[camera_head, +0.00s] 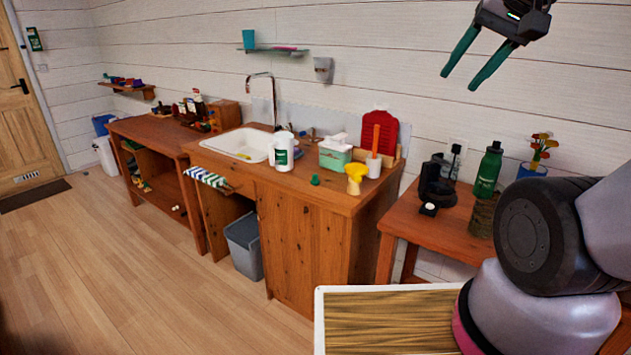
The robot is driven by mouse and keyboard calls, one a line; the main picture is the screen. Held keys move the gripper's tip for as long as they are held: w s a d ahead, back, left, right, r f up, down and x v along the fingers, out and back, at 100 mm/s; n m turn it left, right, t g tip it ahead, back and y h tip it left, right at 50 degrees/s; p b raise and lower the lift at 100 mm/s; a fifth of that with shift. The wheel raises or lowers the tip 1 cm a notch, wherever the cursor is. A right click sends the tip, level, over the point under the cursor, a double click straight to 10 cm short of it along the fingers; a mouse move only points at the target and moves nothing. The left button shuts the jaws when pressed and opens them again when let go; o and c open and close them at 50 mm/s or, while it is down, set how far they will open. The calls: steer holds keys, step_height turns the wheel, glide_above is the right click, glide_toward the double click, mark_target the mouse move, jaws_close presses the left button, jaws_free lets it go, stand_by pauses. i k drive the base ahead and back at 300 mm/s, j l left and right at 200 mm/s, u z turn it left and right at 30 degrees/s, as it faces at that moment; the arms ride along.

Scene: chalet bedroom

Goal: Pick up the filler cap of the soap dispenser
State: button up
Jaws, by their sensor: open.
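A small green cap (315,180) sits on the wooden counter (335,196) near its front edge; it looks like the filler cap. A white container with a green label (284,153), which looks like the soap dispenser, stands behind it to the left, beside the sink. The cap is apart from the container. My gripper (460,80) is at the upper right, with two teal fingers spread apart and nothing between them. It is far from the cap, raised in front of the wall. Nothing hides the cap.
A yellow spray head (355,177) stands right of the cap. Behind are a mint tissue box (335,157), a white cup (374,167) with an orange handle and a red rack (379,128). The sink (238,145) lies left. A side table (410,217) holds a green bottle (487,172).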

mark_target(314, 180)
steer(key=i+j+u, duration=0.7)
steer(key=j, duration=0.15)
steer(key=i+j, duration=0.5)
steer(key=i+j+z, duration=0.2)
steer(key=j+z, duration=0.25)
steer(key=i+j+z, duration=0.2)
steer(key=z, duration=0.25)
steer(key=j+z, duration=0.45)
steer(key=i+j, duration=0.05)
